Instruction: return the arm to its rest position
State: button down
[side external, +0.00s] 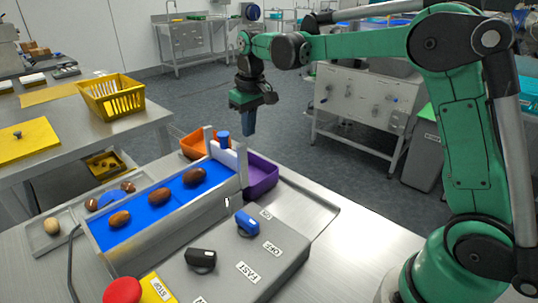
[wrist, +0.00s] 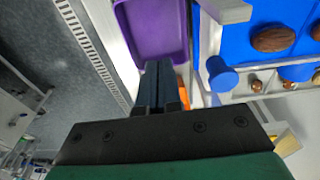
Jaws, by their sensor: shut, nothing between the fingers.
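My green arm reaches in from the right in the side external view. My gripper (side external: 249,122) points down, shut and empty, in the air above and behind the far end of the blue belt (side external: 150,205). In the wrist view my gripper (wrist: 160,75) shows its two dark fingers pressed together with nothing between them. The purple tray (wrist: 152,25) lies below and beyond the fingertips there. No rest position is marked in either view.
Several brown dates (side external: 160,196) lie on the belt. The purple tray (side external: 262,172) and an orange tray (side external: 193,143) stand at its far end. A control box (side external: 230,250) with switches and a red button (side external: 122,290) is in front. A yellow basket (side external: 112,97) stands on the left table.

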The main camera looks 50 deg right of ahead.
jog(key=s+a+t, duration=0.2)
jog(key=s+t, duration=0.1)
jog(key=s, duration=0.4)
jog(key=s+a+t, duration=0.2)
jog(key=s+t, duration=0.1)
jog(key=s, duration=0.5)
jog(key=shift+s+a+f, duration=0.25)
jog(key=shift+a, duration=0.15)
